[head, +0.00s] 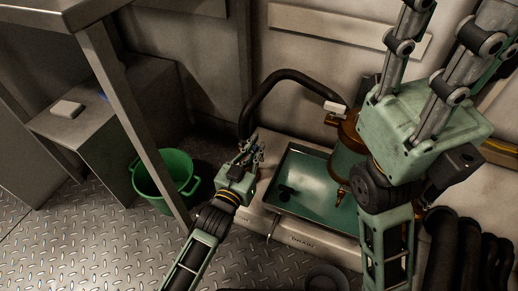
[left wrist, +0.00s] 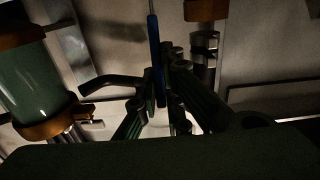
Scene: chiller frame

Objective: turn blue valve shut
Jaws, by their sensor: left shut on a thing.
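The blue valve shows as a thin upright blue lever (left wrist: 153,40) in the left wrist view. My left gripper (left wrist: 160,88) has its dark fingers shut around the lever's lower part. In the head view my left gripper (head: 250,147) is at the back left corner of the green tray, beside the wall, and the blue lever cannot be made out there. My right gripper (head: 440,60) is raised at the right, near the camera. Its fingers point up and the tips are cut off by the frame edge, so its opening cannot be judged.
A black hose (head: 283,74) arches from the wall side. A green bucket (head: 168,185) and a steel table leg (head: 135,125) are at the left. Dark pipes (head: 465,255) stand lower right.

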